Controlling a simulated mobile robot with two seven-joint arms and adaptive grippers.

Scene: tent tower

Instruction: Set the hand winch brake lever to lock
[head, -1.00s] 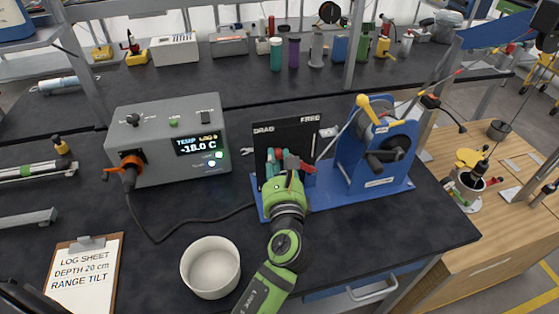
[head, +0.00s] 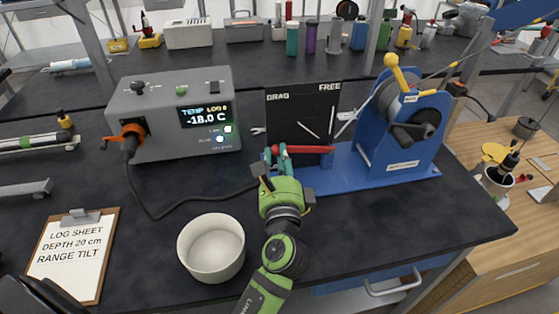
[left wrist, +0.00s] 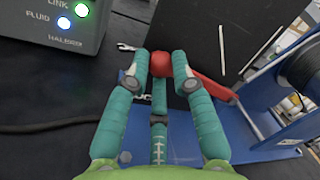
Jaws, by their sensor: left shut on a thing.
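The red brake lever (head: 308,149) of the blue hand winch (head: 385,150) lies nearly level across the lower part of a black panel (head: 300,112) marked DRAG and FREE. No LOCK mark is readable. My left gripper (head: 274,156) is shut on the lever's left end. In the left wrist view, its teal fingers (left wrist: 160,70) are on both sides of the round red knob (left wrist: 161,63), and the red lever arm (left wrist: 205,86) runs right from there. My right gripper is not in view.
A grey control box (head: 172,112) with a cable stands left of the winch. A white bowl (head: 212,248) and a clipboard (head: 75,255) are at the front left. The bench right of my arm is clear.

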